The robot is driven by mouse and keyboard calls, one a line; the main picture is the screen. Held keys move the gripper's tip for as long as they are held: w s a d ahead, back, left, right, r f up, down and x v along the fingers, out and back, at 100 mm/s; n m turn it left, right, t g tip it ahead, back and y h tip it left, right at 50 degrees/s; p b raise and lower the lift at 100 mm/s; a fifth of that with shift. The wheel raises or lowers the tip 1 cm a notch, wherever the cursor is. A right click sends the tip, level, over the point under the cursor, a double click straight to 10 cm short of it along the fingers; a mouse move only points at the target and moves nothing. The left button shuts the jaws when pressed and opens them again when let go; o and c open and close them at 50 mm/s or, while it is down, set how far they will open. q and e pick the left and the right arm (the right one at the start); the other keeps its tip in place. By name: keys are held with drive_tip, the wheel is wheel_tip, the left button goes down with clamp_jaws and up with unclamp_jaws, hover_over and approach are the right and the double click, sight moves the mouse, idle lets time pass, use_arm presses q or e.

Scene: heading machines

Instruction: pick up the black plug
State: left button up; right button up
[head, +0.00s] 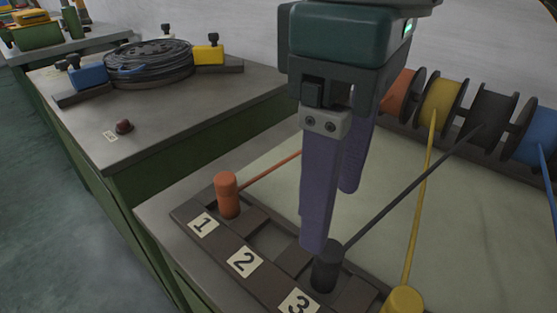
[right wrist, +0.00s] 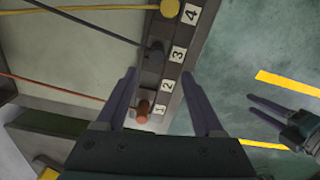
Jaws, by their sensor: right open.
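The black plug (head: 326,268) stands upright in the slot marked 3 of the numbered rack (head: 185,214). A black cord runs from it to a black spool. In the right wrist view the black plug (right wrist: 155,52) lies beyond the fingertips. My right gripper (head: 331,219) is open and empty above the rack, pointing down. In the head view its nearer finger reaches close to the plug's top; I cannot tell whether they touch. My right gripper (right wrist: 160,74) frames slot 2 in its own view. My left gripper (right wrist: 251,103) shows only there, open and empty, off to the right.
An orange-red plug (head: 228,195) stands at slot 1 and a yellow plug (head: 403,300) beyond slot 3. Slot 2 is empty. Coloured cords stretch to spools (head: 440,102) at the back right. A second bench (head: 165,140) holds a cable coil (head: 148,64).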

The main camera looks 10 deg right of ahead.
sight(331, 249)
drive_tip(key=f, duration=0.3)
drive_tip(key=f+b, duration=0.1)
drive_tip(key=f, duration=0.1)
drive_tip(key=f+b, duration=0.1)
drive_tip(key=f, duration=0.2)
drive_tip(key=shift+d+f, duration=0.3)
drive_tip(key=shift+d, duration=0.05)
clamp_jaws()
